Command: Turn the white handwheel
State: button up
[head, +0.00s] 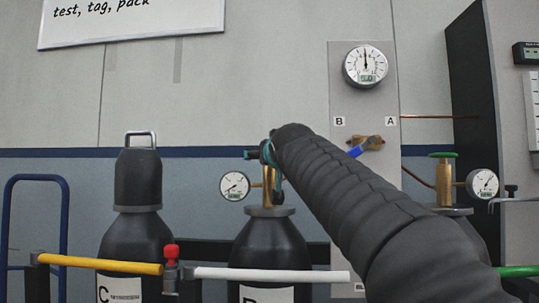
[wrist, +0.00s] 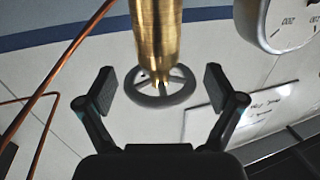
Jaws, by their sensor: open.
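The spoked handwheel (wrist: 162,88) sits at the end of a brass valve body (wrist: 158,30) in the wrist view and looks grey there, seemingly in shade. My gripper (wrist: 157,90) is open, with one finger on each side of the wheel and a visible gap at both sides. In the head view, my gripper (head: 263,155) is at the top of the middle black cylinder (head: 268,250), largely hidden behind my arm. The handwheel cannot be made out in the head view.
A gauge (head: 234,186) sits left of the middle valve. The left cylinder (head: 137,240) is capped. A green handwheel (head: 443,155) tops the right cylinder. Yellow (head: 100,264) and white (head: 260,274) bars cross in front. A panel (head: 345,90) with a gauge stands behind.

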jog(key=c, duration=1.2)
jog(key=shift+o, duration=0.2)
